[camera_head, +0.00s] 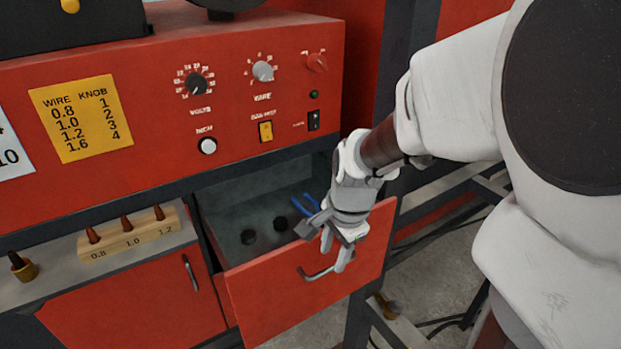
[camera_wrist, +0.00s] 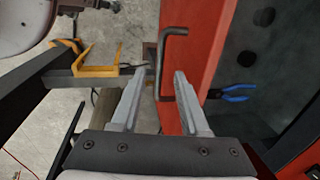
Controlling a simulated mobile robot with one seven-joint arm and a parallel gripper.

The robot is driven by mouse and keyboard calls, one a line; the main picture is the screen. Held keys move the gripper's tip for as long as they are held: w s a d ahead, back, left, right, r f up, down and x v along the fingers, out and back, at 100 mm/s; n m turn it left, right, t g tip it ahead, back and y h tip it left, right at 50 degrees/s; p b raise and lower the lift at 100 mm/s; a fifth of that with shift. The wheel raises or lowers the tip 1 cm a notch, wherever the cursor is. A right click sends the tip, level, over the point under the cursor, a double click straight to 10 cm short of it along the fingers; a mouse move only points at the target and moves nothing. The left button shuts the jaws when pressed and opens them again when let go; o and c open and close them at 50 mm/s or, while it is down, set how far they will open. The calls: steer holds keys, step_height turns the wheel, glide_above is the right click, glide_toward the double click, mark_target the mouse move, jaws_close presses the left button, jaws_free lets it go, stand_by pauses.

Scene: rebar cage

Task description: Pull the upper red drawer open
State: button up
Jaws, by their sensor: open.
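The upper red drawer (camera_head: 345,285) stands pulled out, its grey inside showing behind the red front. Its bar handle (camera_head: 318,274) is on the outer face; in the wrist view the handle (camera_wrist: 163,65) lies between my two fingers. My gripper (camera_head: 335,256) is open at the drawer front, fingers pointing down; its fingers also show in the wrist view (camera_wrist: 161,75), apart on either side of the handle. I cannot tell whether either finger touches it. Blue-handled pliers (camera_head: 306,204) and dark round items (camera_head: 264,230) are inside the drawer.
The red control panel (camera_head: 225,110) is above the drawer. A wooden block with several tips (camera_head: 132,234) sits on the shelf at left, above another red front with a handle (camera_head: 190,272). Dark frame bars (camera_head: 365,318) stand close at right.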

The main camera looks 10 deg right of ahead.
step_height(320, 180, up, 14)
steer(key=s, duration=0.2)
steer(key=shift+s+d+f+p, duration=0.25)
steer(key=shift+d+p, duration=0.1)
steer(key=shift+d, duration=0.05)
